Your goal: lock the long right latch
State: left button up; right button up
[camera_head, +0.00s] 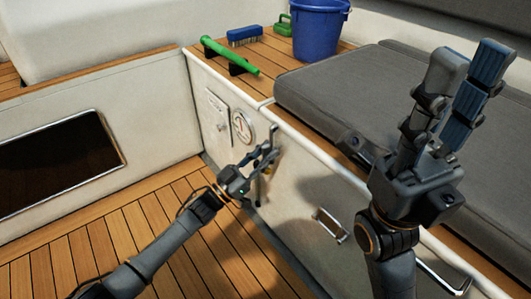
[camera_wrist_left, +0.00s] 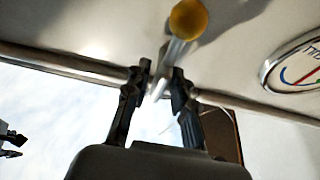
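A metal lever with a yellow ball knob (camera_wrist_left: 188,18) sticks out from the white locker wall in the left wrist view. In the head view its yellow end (camera_head: 268,170) shows small beside my left gripper (camera_head: 268,152). My left gripper is open, and its fingers (camera_wrist_left: 160,85) stand on either side of the lever's metal stem. I cannot tell whether they touch it. My right gripper (camera_head: 472,52) is raised over the grey cushion, with its fingers pointing up, apart and empty. The lever's base is partly hidden by my left gripper.
A round dial (camera_head: 241,127) and a small hatch (camera_head: 215,107) are on the wall near my left gripper. A silver handle (camera_head: 330,225) lies lower right. Above are a green tube (camera_head: 228,55), blue brush (camera_head: 244,35) and blue bucket (camera_head: 318,30). The wooden floor (camera_head: 130,240) is clear.

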pick_arm(q)
jog(key=shift+a, duration=0.1)
jog(key=v, duration=1.2)
dwell(0.4)
